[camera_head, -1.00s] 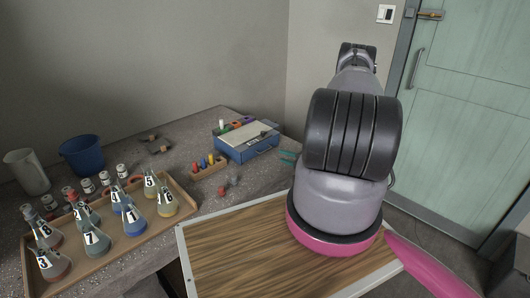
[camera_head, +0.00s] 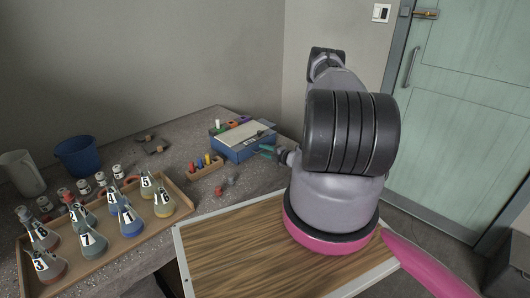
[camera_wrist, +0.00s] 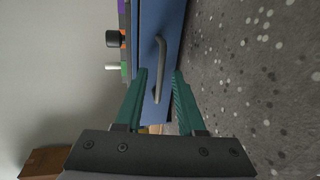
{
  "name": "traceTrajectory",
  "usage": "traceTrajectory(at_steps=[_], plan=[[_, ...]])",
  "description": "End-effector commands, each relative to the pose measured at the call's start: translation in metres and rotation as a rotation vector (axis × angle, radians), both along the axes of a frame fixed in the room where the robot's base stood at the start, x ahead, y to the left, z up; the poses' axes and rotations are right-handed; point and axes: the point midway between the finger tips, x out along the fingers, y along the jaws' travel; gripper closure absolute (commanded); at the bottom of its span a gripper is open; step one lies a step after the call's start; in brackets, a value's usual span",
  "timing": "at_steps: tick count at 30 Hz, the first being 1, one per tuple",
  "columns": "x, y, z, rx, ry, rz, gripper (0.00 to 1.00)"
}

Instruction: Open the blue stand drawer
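The blue stand (camera_head: 243,146) sits at the back right of the concrete bench, with a pale top. In the wrist view its blue drawer front (camera_wrist: 172,30) carries a dark bar handle (camera_wrist: 160,66). My gripper (camera_wrist: 160,76) is open in the wrist view, its two green fingers on either side of the handle's near end. I cannot tell whether they touch it. In the head view the green fingertips (camera_head: 267,151) are close to the stand's right front. The drawer looks closed.
A small wooden rack (camera_head: 206,166) with coloured pegs stands in front of the stand. A wooden tray (camera_head: 180,211) of numbered flasks fills the bench's front left. A blue bucket (camera_head: 78,157) and a white jug (camera_head: 22,174) are behind it.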

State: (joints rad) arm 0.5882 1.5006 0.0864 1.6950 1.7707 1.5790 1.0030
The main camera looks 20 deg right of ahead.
Motion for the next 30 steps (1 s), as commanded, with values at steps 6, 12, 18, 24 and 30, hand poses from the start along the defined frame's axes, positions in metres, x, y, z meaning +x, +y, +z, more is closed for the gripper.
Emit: traceTrajectory(at_steps=[6,12,18,24,30], plan=[[-0.0002,-0.0003,0.0002,0.0,0.0,0.0,1.0],[-0.0002,-0.0004,0.0003,-0.001,0.0,0.0,1.0],[-0.0002,-0.0004,0.0004,-0.001,0.0,0.0,1.0],[-0.0001,-0.0006,0.0005,-0.001,-0.001,0.0,1.0],[-0.0001,-0.0007,0.0006,-0.001,-0.001,0.0,1.0]])
